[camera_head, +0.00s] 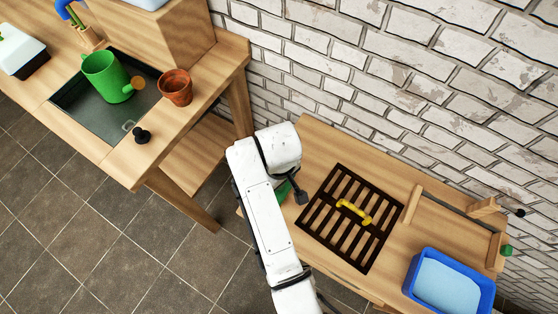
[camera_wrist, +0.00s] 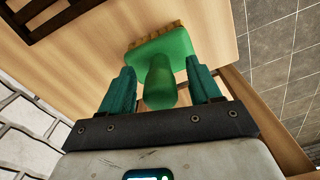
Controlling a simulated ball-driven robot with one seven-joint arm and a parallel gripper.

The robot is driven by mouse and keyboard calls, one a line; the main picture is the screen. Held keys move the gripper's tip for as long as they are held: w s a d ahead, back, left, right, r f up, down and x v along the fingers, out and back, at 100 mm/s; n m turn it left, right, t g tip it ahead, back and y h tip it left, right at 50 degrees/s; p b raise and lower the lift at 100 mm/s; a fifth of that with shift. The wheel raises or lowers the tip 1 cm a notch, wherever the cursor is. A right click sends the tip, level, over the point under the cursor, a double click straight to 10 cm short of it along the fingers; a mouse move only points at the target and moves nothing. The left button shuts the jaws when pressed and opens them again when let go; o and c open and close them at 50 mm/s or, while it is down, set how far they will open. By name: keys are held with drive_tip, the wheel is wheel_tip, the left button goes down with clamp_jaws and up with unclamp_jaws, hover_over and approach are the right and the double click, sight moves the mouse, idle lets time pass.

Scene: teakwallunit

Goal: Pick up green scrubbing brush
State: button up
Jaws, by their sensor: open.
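The green scrubbing brush (camera_wrist: 160,58) lies on the wooden bench top in the wrist view, with its tan bristles along the far edge and its rounded handle towards me. My gripper (camera_wrist: 160,82) is open, with one teal finger on each side of the handle. I cannot tell whether the fingers touch it. In the head view, a small green part of the brush (camera_head: 283,191) shows beside my white arm, which hides the rest of it and most of my gripper.
A dark slatted grate (camera_head: 316,225) with a yellow object (camera_head: 353,211) on it lies to the right. A blue tub (camera_head: 416,278) stands farther right. A brick wall (camera_head: 345,85) rises behind. At the left bench are a green watering can (camera_head: 103,78) and a terracotta pot (camera_head: 175,88).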

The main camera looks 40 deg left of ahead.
drive_tip(key=shift+f, duration=0.7)
drive_tip(key=shift+c, duration=0.4)
clamp_jaws()
drive_tip(key=shift+r, duration=0.1)
